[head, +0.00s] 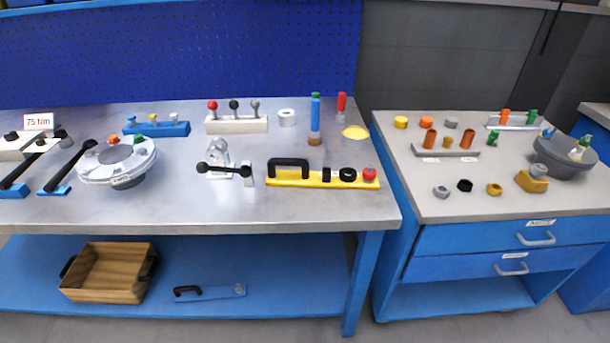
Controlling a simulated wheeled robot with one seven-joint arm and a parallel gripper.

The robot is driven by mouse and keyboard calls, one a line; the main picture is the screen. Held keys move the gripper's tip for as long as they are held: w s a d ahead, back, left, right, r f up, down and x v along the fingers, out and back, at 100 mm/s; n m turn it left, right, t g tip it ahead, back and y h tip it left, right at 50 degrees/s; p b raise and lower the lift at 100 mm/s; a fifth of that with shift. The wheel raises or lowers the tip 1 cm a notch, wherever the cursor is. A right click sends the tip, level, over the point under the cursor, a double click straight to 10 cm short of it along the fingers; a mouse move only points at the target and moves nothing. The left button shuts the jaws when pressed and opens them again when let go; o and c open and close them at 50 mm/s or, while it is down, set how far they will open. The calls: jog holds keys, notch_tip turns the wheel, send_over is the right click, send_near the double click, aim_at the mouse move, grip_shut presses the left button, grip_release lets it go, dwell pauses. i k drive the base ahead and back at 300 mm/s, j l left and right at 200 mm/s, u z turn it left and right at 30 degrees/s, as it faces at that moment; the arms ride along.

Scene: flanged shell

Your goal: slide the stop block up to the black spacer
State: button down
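A yellow rail (310,183) lies near the front right of the metal bench. On it, from left to right, are a black arched handle (289,163), a small dark block (327,174), a black round piece (347,175) and a red round piece (369,174). These pieces stand apart, with a short gap between the dark block and the black round piece. I cannot tell for sure which is the stop block and which is the black spacer. A small black ring (465,185) also lies on the right-hand cabinet. My gripper is not in view.
Left of the rail stands a grey clamp with a black lever (222,168). Behind it are a blue-handled tool (315,115), a yellow disc (355,132) and a block with three knobs (236,124). A round flanged shell (117,165) stands left. The bench's front strip is clear.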

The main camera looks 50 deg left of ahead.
aim_at(326, 172)
jog(key=u, duration=1.6)
